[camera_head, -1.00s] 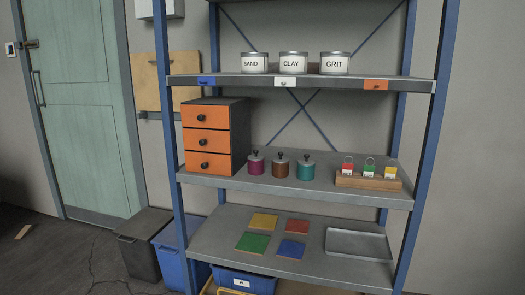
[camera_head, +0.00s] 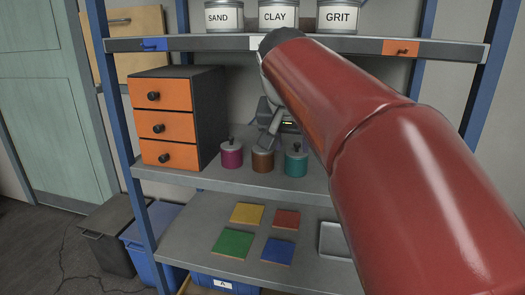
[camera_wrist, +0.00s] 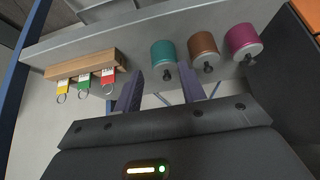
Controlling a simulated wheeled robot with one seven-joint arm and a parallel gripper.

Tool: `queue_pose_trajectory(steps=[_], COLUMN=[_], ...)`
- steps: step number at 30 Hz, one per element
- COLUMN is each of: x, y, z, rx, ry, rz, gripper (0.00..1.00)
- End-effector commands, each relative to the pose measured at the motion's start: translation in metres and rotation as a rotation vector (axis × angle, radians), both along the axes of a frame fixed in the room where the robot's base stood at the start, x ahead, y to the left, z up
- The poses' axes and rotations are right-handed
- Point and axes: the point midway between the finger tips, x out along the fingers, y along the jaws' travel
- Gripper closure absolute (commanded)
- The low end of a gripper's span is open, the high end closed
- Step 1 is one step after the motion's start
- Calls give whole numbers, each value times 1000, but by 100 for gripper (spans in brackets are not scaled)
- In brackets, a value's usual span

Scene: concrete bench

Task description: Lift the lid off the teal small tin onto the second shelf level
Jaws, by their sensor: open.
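The teal small tin (camera_head: 296,164) stands upright on the middle shelf (camera_head: 204,178), right of a brown tin (camera_head: 262,163) and a magenta tin (camera_head: 231,155). Its lid with a dark knob (camera_head: 296,147) is on it. In the wrist view, where the scene looks upside down, the teal tin (camera_wrist: 163,52) lies just beyond my fingers, with its knob near the right finger. My gripper (camera_wrist: 158,84) is open and empty. In the head view, my gripper (camera_head: 268,125) is above and behind the tins, partly hidden by my red arm.
An orange drawer cabinet (camera_head: 165,123) stands left of the tins. The shelf above (camera_head: 205,43) holds SAND, CLAY and GRIT cans. The lower shelf (camera_head: 200,240) has several coloured squares and a grey tray (camera_head: 334,240). A wooden key rack (camera_wrist: 85,64) shows in the wrist view.

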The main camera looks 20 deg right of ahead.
Motion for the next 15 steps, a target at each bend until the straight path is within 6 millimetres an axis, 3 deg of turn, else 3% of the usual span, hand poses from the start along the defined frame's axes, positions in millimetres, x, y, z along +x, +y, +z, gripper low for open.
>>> queue_pose_trajectory(steps=[7,15], x=[44,62], y=[-30,-42], z=[1,0], rx=[0,-1], ry=[2,1], rz=[0,2], gripper=[60,60])
